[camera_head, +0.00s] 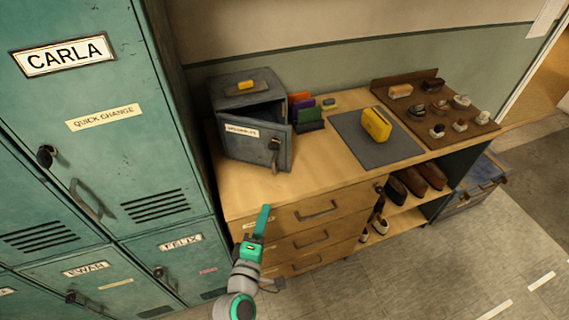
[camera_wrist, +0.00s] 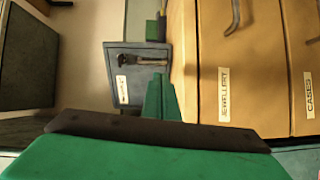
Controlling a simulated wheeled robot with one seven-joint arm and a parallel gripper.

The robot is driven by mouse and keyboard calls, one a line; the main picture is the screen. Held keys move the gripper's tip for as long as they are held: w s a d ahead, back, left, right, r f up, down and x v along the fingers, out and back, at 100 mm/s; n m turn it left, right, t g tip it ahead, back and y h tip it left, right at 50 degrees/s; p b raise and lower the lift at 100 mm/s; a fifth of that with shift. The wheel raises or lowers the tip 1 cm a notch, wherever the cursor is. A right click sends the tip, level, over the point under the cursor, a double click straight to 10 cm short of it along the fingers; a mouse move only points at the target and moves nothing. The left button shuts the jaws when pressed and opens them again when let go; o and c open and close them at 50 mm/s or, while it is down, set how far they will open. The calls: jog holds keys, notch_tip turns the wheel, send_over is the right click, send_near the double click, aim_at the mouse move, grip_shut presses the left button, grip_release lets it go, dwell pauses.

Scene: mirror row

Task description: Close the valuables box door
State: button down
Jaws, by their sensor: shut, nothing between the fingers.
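The valuables box (camera_head: 240,98) is a dark grey metal box at the left end of the wooden cabinet top. Its door (camera_head: 243,148) stands ajar, with a dark gap above it at the box front. The door carries a white label and a handle (camera_head: 275,150) near its right edge. The wrist view shows the door (camera_wrist: 144,90) sideways, beyond my fingers. My gripper (camera_head: 263,220) has green fingers, shut and empty. It is in front of the cabinet's top drawer, below the door and apart from it in the head view. The box's inside is mostly hidden.
Green lockers (camera_head: 110,140) stand close on the left. Drawers with handles (camera_head: 318,210) face my gripper. On the cabinet top are coloured upright pieces (camera_head: 303,110), a grey mat (camera_head: 355,145) with a yellow object (camera_head: 377,124), and a brown board (camera_head: 425,105).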

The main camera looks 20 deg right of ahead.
notch_tip(320, 180, up, 4)
jog(key=w+d+h, duration=0.2)
send_near(287, 156)
jog(key=x, duration=0.6)
jog(key=shift+w+d, duration=0.15)
jog(key=shift+d, duration=0.05)
jog(key=shift+w, duration=0.15)
